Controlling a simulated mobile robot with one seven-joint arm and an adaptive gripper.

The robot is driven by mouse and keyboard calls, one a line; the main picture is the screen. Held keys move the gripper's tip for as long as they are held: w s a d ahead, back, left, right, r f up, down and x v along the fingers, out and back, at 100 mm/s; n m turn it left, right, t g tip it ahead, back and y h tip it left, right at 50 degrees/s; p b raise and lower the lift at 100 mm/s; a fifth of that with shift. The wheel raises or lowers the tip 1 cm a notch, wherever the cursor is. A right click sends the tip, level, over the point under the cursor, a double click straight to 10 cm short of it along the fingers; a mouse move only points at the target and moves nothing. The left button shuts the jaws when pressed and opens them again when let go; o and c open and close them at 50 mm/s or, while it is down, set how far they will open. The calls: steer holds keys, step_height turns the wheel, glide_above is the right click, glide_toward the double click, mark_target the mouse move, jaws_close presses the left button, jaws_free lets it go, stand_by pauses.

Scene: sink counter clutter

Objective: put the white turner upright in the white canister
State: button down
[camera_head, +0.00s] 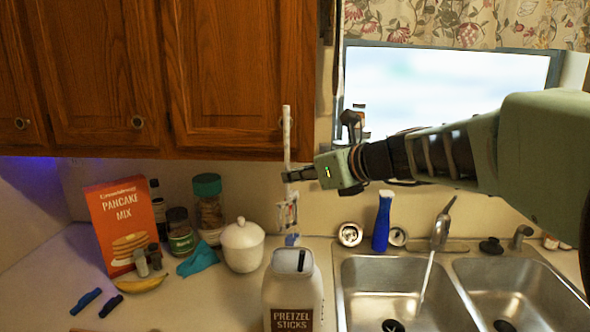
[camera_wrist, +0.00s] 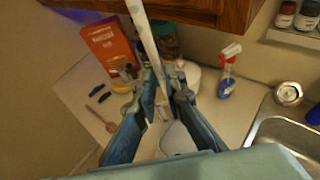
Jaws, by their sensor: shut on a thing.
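The white turner (camera_head: 287,135) is held near upright by my gripper (camera_head: 288,175), high above the counter in front of the wall. Its long upper part rises above the jaws; its lower end is hard to separate from the spray bottle behind. In the wrist view my gripper (camera_wrist: 164,88) is shut on the turner (camera_wrist: 145,35). A pale shape below the jaws in the wrist view may be this canister.
A white lidded pot (camera_head: 243,255), jars, a pancake mix box (camera_head: 122,225), a banana (camera_head: 140,285) and a teal cloth (camera_head: 197,259) stand or lie left. A spray bottle (camera_wrist: 228,75) stands near the wall. A blue bottle (camera_head: 382,222) and sinks (camera_head: 380,275) are right. Cabinets (camera_head: 225,75) hang close left.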

mark_target(288, 202)
step_height(288, 202, down, 17)
steer(key=b, duration=1.5)
steer(key=shift+w+a, duration=0.15)
steer(key=shift+w, duration=0.05)
stand_by(0.4)
steer(key=c, duration=1.9)
jaws_free()
steer(key=shift+f, duration=0.1)
steer(key=shift+c, duration=0.2)
step_height(288, 202, up, 10)
steer(key=shift+r, duration=0.25)
